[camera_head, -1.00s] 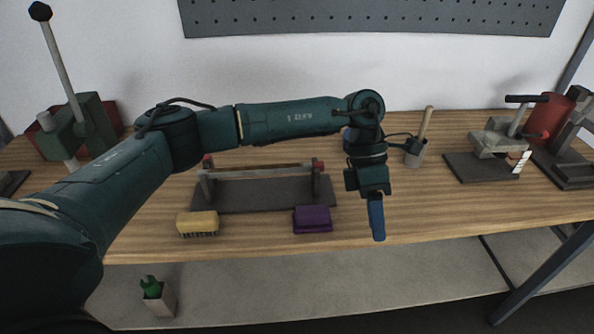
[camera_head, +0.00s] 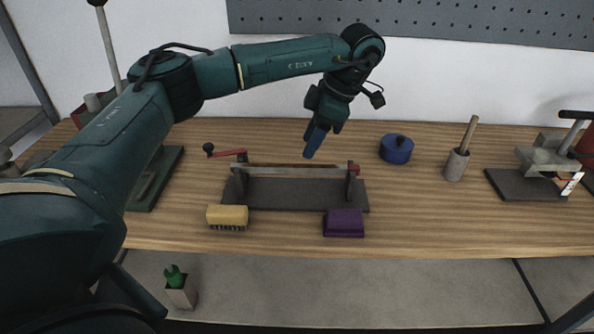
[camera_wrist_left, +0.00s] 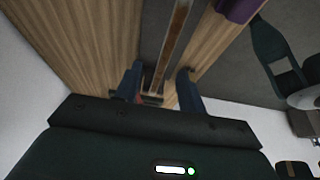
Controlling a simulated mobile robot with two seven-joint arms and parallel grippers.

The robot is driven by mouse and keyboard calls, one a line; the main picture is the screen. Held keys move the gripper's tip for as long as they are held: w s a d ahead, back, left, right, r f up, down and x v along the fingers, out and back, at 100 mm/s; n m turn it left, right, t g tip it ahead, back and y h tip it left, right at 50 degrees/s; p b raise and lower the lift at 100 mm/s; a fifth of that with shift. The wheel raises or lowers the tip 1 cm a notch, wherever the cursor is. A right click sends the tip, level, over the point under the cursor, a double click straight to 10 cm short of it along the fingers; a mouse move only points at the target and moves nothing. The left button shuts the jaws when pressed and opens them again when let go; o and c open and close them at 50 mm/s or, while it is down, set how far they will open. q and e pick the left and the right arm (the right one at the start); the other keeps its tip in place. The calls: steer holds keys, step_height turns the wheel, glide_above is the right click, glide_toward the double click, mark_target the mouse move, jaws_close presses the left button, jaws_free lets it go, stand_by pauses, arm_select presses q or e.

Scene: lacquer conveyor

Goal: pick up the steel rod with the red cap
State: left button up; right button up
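The steel rod (camera_head: 295,166) lies level across the two posts of a dark stand (camera_head: 290,195) on the bench. In the left wrist view the two fingers (camera_wrist_left: 159,88) are apart, and the rod (camera_wrist_left: 172,45) runs in the gap's line with nothing gripped. My right gripper is not seen.
A yellow brush (camera_head: 228,216) and a purple block (camera_head: 344,223) lie in front of the stand. The bench's front right is clear.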

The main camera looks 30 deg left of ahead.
mark_target(298, 166)
arm_select(q)
steer(key=shift+s+d+p+x, duration=0.1)
steer(key=shift+s+p+x, duration=0.1)
steer(key=shift+x, duration=1.15)
steer(key=shift+s+d+p+x, duration=0.1)
steer(key=shift+p+x, duration=0.1)
steer(key=shift+x, duration=1.15)
jaws_close()
steer(key=shift+r, duration=0.1)
